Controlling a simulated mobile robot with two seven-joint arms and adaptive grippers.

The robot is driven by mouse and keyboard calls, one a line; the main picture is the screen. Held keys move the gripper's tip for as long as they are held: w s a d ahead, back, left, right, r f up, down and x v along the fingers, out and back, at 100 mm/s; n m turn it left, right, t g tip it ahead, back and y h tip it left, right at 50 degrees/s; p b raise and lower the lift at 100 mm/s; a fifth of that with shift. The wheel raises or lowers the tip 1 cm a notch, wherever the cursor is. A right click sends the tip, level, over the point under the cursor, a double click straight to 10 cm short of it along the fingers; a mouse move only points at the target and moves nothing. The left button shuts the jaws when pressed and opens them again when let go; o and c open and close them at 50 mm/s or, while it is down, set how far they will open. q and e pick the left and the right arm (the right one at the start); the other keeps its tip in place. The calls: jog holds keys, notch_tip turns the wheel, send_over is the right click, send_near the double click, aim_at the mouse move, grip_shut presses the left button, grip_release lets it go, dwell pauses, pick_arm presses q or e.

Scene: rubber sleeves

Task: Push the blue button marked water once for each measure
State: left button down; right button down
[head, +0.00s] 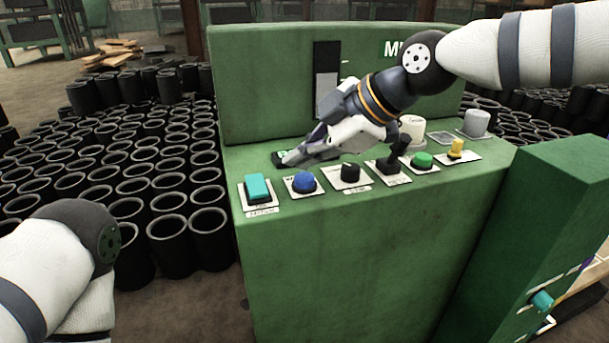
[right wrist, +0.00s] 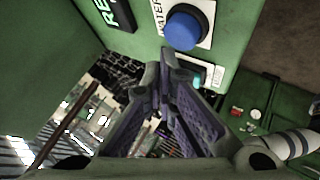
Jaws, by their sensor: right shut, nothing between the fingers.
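The blue button (head: 304,182) is a round dome on a white plate on the green console's sloping top. In the right wrist view the blue button (right wrist: 183,30) has a label beside it that reads as WATER, partly cut off. My right gripper (head: 284,160) is shut and empty. Its tips are over the panel just behind and left of the blue button, near a small dark display with green marks (head: 278,158). In the right wrist view the closed fingertips (right wrist: 168,68) lie just below the button, apart from it in the picture. Of my left arm only links show; its gripper is out of frame.
A teal rectangular button (head: 258,188) is left of the blue one. A black knob (head: 350,172), a black lever (head: 396,158), a green button (head: 422,160) and a yellow switch (head: 456,148) are to the right. Black rubber sleeves (head: 170,215) crowd the floor at left.

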aim_at(303, 179)
jog(key=shift+f, duration=0.1)
dwell(0.7)
jog(key=shift+f, duration=0.35)
jog(key=shift+f, duration=0.45)
dwell(0.7)
pick_arm(q)
jog(key=shift+w+r, duration=0.2)
pick_arm(e)
jog(key=shift+r, duration=0.85)
jog(key=shift+r+p, duration=0.45)
jog(key=shift+r, duration=2.1)
pick_arm(q)
jog(key=shift+w+r, duration=0.4)
